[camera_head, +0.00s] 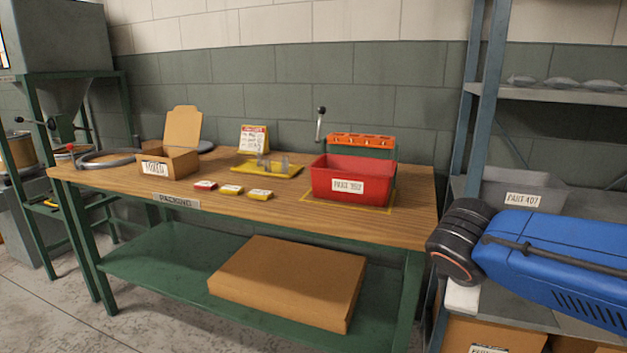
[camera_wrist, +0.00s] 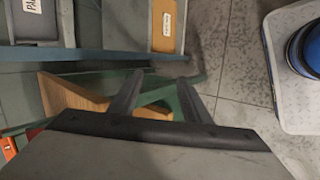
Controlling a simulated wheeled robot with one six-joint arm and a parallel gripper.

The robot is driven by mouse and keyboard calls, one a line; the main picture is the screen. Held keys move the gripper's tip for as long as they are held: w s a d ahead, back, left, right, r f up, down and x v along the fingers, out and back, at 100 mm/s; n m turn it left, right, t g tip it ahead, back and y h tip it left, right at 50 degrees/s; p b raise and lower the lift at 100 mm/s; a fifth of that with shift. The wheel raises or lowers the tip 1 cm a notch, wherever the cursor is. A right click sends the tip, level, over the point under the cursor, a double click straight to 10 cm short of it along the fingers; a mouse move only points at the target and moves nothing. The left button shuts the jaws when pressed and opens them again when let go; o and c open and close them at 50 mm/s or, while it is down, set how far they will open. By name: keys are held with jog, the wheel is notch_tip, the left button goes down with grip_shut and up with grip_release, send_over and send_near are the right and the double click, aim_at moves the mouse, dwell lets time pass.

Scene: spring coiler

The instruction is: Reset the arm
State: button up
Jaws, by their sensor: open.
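My gripper (camera_wrist: 160,76) shows in the wrist view with its two dark fingers spread apart and nothing between them. Behind the fingers are part of the wooden bench top, green bench framing and the tiled floor. In the head view my blue and black arm reaches in from the right, in front of the shelf rack. My gripper itself is not visible in that view.
The packing bench (camera_head: 408,222) carries a red bin (camera_head: 347,181), a cardboard box (camera_head: 168,163), a yellow fixture (camera_head: 268,169) and several small boxes. A flat carton (camera_head: 287,280) lies below. The shelf rack (camera_head: 478,110) holds a grey bin (camera_head: 522,190). Open floor (camera_wrist: 240,70) shows.

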jog(key=s+f+m+g+y, duration=0.1)
jog(key=s+f+m+y, duration=0.3)
jog(key=s+m, duration=0.7)
jog(key=shift+s+a+f+m+y, duration=0.2)
jog(key=shift+a+f+m+y, duration=0.35)
jog(key=shift+f, duration=0.55)
jog(key=shift+d, duration=0.1)
dwell(0.4)
